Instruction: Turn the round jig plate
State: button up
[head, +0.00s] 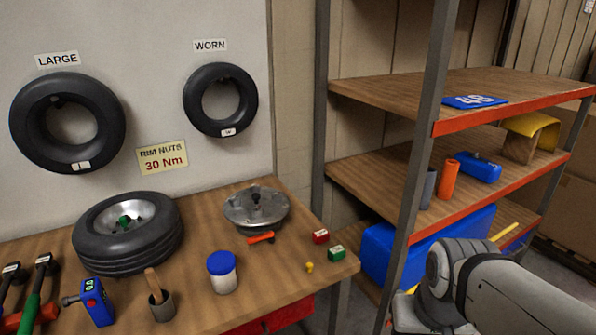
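The round jig plate (237,211) is a grey metal disc on the wooden workbench, towards its right back. A dark upright post or knob stands at its middle. An orange bar (261,238) is at the plate's near edge; I cannot tell whether it is fixed to the plate. Links of my arm show at the lower right, in front of the shelf, well apart from the plate. My gripper is not in view.
On the workbench (205,300), a tyre on a rim (128,247) lies left of the plate. A shelf post (420,170) rises on the right.

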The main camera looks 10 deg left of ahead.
aim_at(241, 216)
jog(key=u, duration=0.1)
jog(key=i, duration=0.9)
jog(key=u, duration=0.5)
